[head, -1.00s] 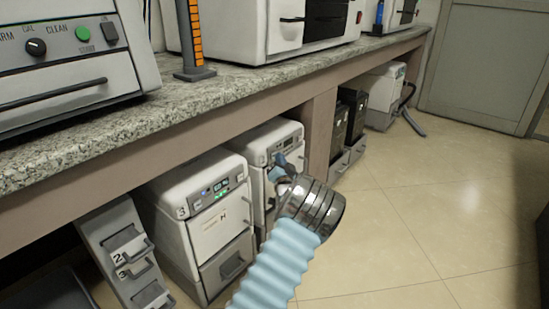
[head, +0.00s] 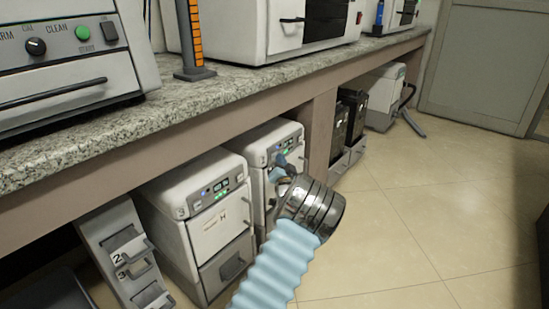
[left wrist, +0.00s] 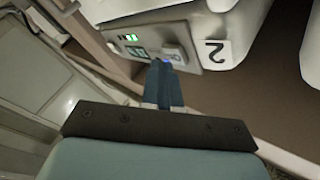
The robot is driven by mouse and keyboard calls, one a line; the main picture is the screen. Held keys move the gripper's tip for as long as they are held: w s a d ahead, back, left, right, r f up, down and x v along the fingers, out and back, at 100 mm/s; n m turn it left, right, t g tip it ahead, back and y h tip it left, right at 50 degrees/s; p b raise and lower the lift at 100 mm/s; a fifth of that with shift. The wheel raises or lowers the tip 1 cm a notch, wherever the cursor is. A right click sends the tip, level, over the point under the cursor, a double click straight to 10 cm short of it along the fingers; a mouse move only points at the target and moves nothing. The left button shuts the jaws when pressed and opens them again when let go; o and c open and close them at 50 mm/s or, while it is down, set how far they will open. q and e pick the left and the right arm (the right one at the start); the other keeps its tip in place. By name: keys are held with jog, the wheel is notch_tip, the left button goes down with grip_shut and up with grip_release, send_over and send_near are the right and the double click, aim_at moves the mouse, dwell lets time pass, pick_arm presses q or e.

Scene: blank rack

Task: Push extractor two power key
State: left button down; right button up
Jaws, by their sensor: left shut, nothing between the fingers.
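Extractor two (head: 260,142) is a white box under the counter, partly hidden by my left arm in the head view. Its number 2 label (left wrist: 215,50) shows upside down in the left wrist view. Beside the label is its control panel (left wrist: 185,42) with a lit green display (left wrist: 137,52) and small green lights. My left gripper (head: 281,158) is shut and empty, its blue fingertips at the panel. In the left wrist view the fingertips (left wrist: 164,66) are at a small blue-lit spot on the panel, the power key. They cover part of it, and I cannot tell whether they touch.
Extractor three (head: 205,185) stands to the left with its panel lit. A tilted grey unit (head: 120,250) is further left. The granite counter edge (head: 170,125) overhangs above. The tiled floor (head: 410,220) at right is clear.

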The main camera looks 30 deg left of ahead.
pick_arm(q)
jog(key=shift+d, duration=0.35)
jog(key=shift+d, duration=0.1)
jog(key=d, duration=0.5)
jog(key=shift+s+d, duration=0.25)
jog(key=shift+d, duration=0.15)
